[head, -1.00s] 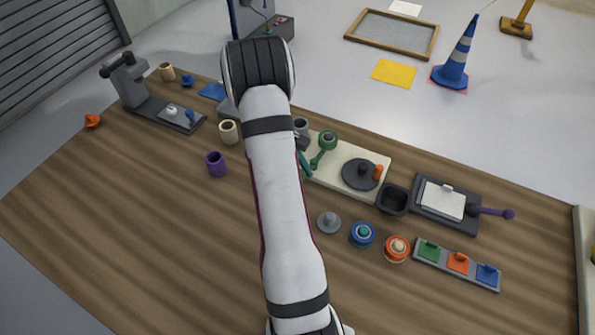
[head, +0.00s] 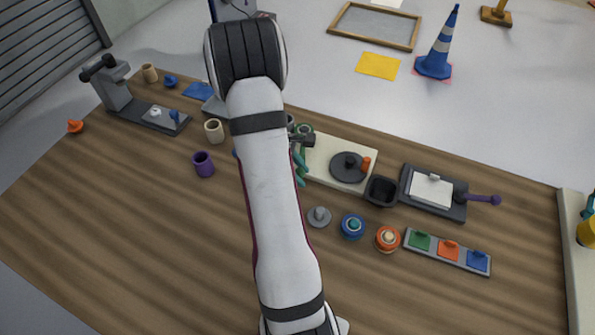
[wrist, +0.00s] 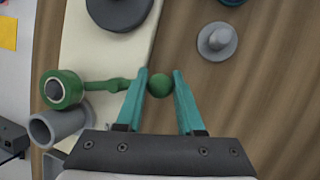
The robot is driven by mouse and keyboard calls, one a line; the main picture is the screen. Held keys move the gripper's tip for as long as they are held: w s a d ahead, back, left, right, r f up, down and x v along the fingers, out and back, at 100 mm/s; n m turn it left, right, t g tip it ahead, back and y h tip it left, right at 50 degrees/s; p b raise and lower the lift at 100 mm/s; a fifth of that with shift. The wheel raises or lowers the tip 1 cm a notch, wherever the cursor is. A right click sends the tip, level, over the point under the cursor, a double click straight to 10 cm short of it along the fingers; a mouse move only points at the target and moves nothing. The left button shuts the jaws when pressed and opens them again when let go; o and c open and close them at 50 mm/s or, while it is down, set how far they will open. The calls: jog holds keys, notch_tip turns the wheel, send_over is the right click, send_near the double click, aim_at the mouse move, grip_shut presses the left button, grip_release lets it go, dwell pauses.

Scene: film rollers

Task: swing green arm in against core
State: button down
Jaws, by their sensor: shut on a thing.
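The green arm (wrist: 105,87) shows in the wrist view. It runs from a round green pivot (wrist: 62,90) on the left to a green ball end (wrist: 160,85). My gripper (wrist: 162,82) has its teal fingers on either side of the ball and is shut on it. In the head view my gripper (head: 300,165) is at the board's left edge, and my arm hides most of the green arm. The likely core is a dark disc (head: 348,168) with a black hub and an orange peg beside it. The green arm lies apart from this disc.
The cream board (head: 326,172) carries the disc and pivot. A black bin (head: 381,191) is right of the board. A grey knobbed disc (head: 319,217), a blue roller (head: 352,226) and an orange roller (head: 388,239) stand in front.

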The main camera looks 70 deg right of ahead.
jog(key=shift+s, duration=0.2)
dwell(0.5)
jog(key=c, duration=0.5)
grip_release()
jog(key=shift+c, duration=0.2)
jog(key=v, duration=1.6)
jog(key=shift+f, duration=0.1)
